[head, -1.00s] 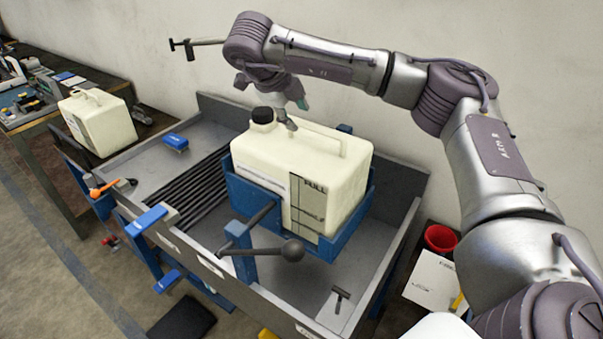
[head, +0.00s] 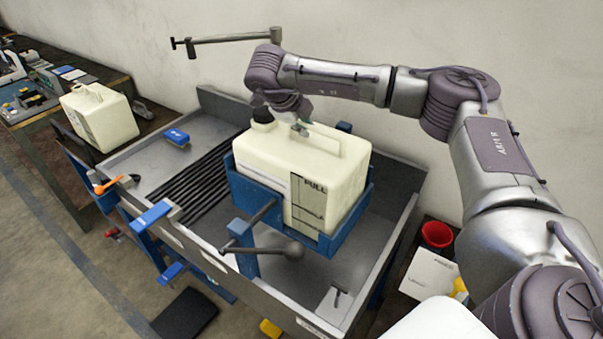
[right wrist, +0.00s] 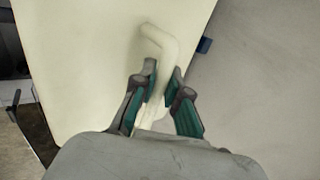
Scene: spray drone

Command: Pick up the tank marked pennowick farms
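A cream tank (head: 300,172) with a black cap (head: 262,117) and a label reading "FULL" sits upright in a blue cradle (head: 238,190); I cannot read a farm name on it. Its top handle (head: 322,145) also shows in the right wrist view (right wrist: 158,45). My right gripper (head: 300,128) is at the cap end of this handle. In the right wrist view, the gripper's fingers (right wrist: 165,85) are apart on either side of the handle, not visibly clamped. Another cream tank (head: 103,120) stands on the bench at the left. My left gripper is out of view.
The cradle stands in a grey walled tray (head: 385,262) with black ribs (head: 197,188) and a blue block (head: 177,138). A dark ball-ended lever (head: 293,250) juts out in front of the tank. A red cup (head: 437,236) stands to the right.

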